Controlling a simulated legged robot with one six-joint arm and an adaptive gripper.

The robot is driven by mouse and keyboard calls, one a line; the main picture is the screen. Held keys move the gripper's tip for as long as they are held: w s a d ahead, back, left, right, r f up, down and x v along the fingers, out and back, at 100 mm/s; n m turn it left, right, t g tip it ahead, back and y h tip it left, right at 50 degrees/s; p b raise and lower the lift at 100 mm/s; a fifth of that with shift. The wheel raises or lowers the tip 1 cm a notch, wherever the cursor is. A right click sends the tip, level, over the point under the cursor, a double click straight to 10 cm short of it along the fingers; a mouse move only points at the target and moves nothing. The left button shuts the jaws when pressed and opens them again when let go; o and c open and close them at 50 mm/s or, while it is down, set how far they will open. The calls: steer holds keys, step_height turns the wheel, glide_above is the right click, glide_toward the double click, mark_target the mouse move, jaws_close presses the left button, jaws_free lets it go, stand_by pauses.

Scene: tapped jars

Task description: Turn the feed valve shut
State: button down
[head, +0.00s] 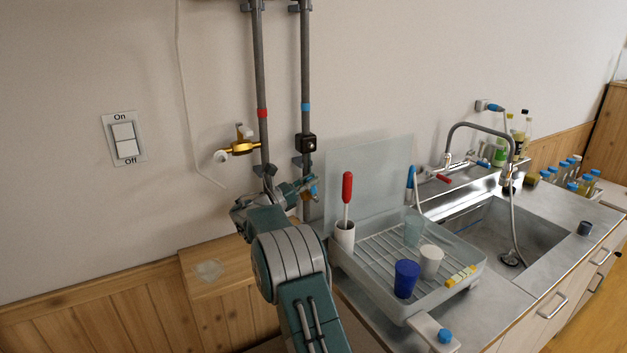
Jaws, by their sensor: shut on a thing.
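Two grey pipes run down the wall, the left one with a red band (262,113) and the right one with a blue band (305,107). My gripper (304,187) is low at the right pipe, its fingers shut around a small blue handle (314,191). A bit of brass shows by the fingers, so this looks like the feed valve. Most of the valve body and the handle's exact angle are hidden behind my gripper and wrist.
A wooden ledge (225,262) is at left, the sink (500,228) further right.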

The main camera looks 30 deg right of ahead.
steer(key=shift+w+a+f+h, duration=0.15)
steer(key=shift+a+h, duration=0.25)
steer(key=shift+h, duration=0.3)
steer(key=shift+w+a+f+h, duration=0.15)
steer(key=shift+a+h, duration=0.2)
steer(key=shift+h, duration=0.35)
steer(key=shift+s, duration=0.1)
steer(key=c, duration=0.6)
jaws_free()
steer(key=shift+c, duration=0.2)
steer(key=shift+a, duration=0.1)
steer(key=w+a+f, duration=0.1)
steer(key=a+f, duration=0.2)
steer(key=a, duration=1.3)
steer(key=shift+a, duration=0.15)
